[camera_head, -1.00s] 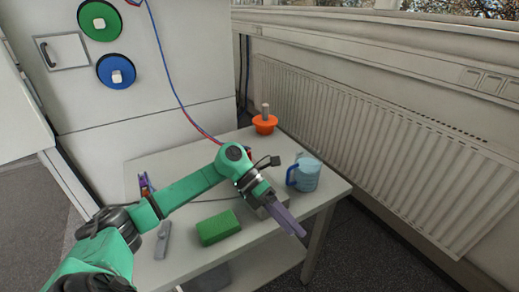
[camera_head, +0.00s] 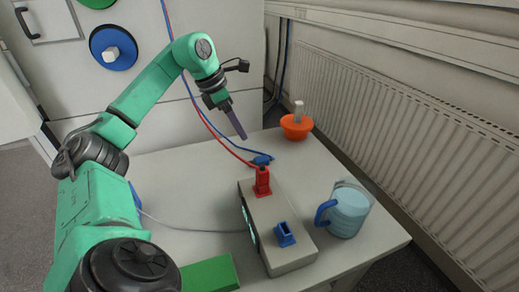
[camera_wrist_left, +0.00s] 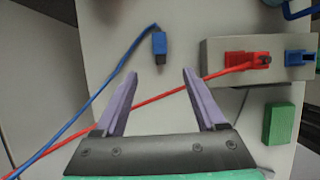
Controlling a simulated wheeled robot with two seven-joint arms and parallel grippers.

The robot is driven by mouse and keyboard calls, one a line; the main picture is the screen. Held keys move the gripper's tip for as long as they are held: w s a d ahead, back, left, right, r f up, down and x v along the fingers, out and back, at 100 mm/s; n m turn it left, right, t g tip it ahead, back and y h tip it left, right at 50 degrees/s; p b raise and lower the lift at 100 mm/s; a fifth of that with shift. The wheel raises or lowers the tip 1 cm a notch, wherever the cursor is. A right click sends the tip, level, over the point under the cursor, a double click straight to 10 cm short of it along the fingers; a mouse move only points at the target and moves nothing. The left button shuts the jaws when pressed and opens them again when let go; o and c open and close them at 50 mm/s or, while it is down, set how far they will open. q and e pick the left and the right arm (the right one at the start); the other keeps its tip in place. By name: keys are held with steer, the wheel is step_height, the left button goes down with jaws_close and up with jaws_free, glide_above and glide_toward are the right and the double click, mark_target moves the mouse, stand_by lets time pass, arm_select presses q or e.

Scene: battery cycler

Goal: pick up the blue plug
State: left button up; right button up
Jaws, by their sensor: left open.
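The blue plug (camera_head: 262,160) lies on the table at the end of its blue cable, behind the grey box (camera_head: 284,259). In the left wrist view the blue plug (camera_wrist_left: 159,43) lies just beyond the open fingertips, roughly centred between them. My left gripper (camera_head: 241,132) is open and empty, pointing down above the table close to the plug; it also shows in the left wrist view (camera_wrist_left: 160,71). A red plug (camera_head: 262,182) sits on the box at a red cable's end. A blue socket (camera_head: 285,234) on the box is empty. My right gripper is out of view.
The red cable (camera_wrist_left: 165,95) crosses beneath my left fingers. A light blue mug (camera_head: 349,212) stands right of the box, an orange bowl (camera_head: 297,130) at the back right. A green block (camera_head: 212,274) lies in front. The table (camera_head: 195,185) left of the box is mostly clear.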

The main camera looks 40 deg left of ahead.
arm_select(q)
steer(key=f, duration=0.2)
steer(key=b, duration=0.2)
glide_toward(260, 159)
steer(key=shift+d+f, duration=0.2)
steer(key=shift+f, duration=0.35)
steer(key=shift+d+f, duration=0.2)
steer(key=shift+f, duration=0.35)
steer(key=x, duration=0.6)
steer(key=shift+w+a+f+p, duration=0.1)
steer(key=shift+w+a+p, duration=0.05)
steer(key=shift+w+p, duration=0.3)
steer(key=shift+a+f, duration=0.1)
steer(key=shift+f, duration=0.05)
jaws_close()
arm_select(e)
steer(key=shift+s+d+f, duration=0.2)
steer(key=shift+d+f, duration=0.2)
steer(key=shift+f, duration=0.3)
